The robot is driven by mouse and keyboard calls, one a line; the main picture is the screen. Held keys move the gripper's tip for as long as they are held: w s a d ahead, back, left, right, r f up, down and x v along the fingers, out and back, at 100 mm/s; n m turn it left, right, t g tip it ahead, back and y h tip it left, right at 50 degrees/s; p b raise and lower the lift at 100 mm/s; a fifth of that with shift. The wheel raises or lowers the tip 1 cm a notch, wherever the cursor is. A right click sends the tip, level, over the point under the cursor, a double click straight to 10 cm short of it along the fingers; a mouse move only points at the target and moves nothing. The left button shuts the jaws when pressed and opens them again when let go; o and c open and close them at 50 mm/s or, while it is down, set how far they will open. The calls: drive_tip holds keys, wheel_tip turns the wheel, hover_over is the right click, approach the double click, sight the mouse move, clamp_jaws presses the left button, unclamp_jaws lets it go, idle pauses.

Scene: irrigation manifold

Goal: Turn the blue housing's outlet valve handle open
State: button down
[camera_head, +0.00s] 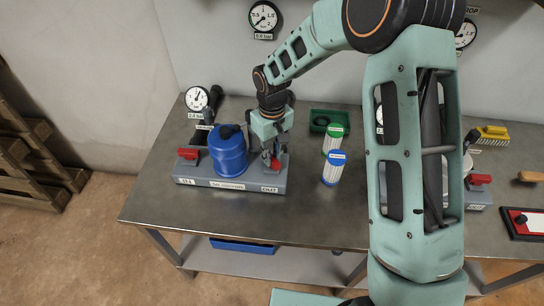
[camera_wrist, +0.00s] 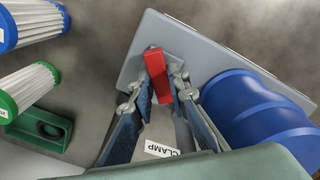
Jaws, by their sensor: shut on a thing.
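The blue housing (camera_head: 229,152) stands upright on a grey base plate (camera_head: 225,184); part of it also shows in the wrist view (camera_wrist: 255,115). A red valve handle (camera_head: 275,163) is on the plate just right of the housing, partly covered by my gripper (camera_head: 271,155). In the wrist view my gripper (camera_wrist: 162,88) has its two fingers on either side of this red handle (camera_wrist: 158,72), shut on it. Another red handle (camera_head: 188,154) is on the left side of the housing.
A green-ended filter (camera_head: 333,138) and a blue-ended filter (camera_head: 333,167) stand right of the plate, near a green tray (camera_head: 318,121). A pressure gauge (camera_head: 197,98) rises behind the housing. My arm hides part of the table's right half. The front strip of the table (camera_head: 240,222) is clear.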

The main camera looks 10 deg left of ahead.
sight(272, 158)
drive_tip(key=n, duration=0.4)
drive_tip(key=shift+n, duration=2.9)
drive_tip(key=c, duration=1.8)
unclamp_jaws()
drive_tip(key=shift+c, duration=0.2)
drive_tip(key=shift+r, duration=0.1)
wheel_tip(272, 158, up, 12)
